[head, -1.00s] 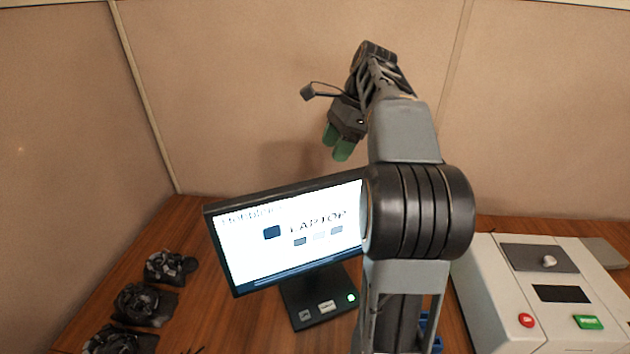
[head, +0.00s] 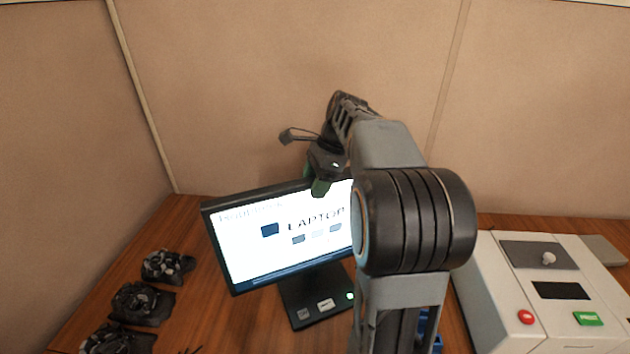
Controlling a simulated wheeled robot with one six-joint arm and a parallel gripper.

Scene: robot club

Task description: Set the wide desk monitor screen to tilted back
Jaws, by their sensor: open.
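The wide desk monitor (head: 237,281) stands on the wooden desk with its lit screen (head: 262,247) facing me. It shows the word LAPTOP and several small icons. Its black base (head: 318,310) has buttons and a green light. My gripper (head: 318,187) is at the top edge of the screen, right of its middle, with a green fingertip overlapping the edge in the picture. I cannot tell whether it touches. The other finger is hidden. My arm covers the right end of the screen.
Several dark crumpled-looking items (head: 142,303) lie at the desk's left side. A white machine (head: 490,290) with red and green buttons stands at the right. A blue object shows partly behind my arm. Beige partition walls (head: 250,90) close off the back and left.

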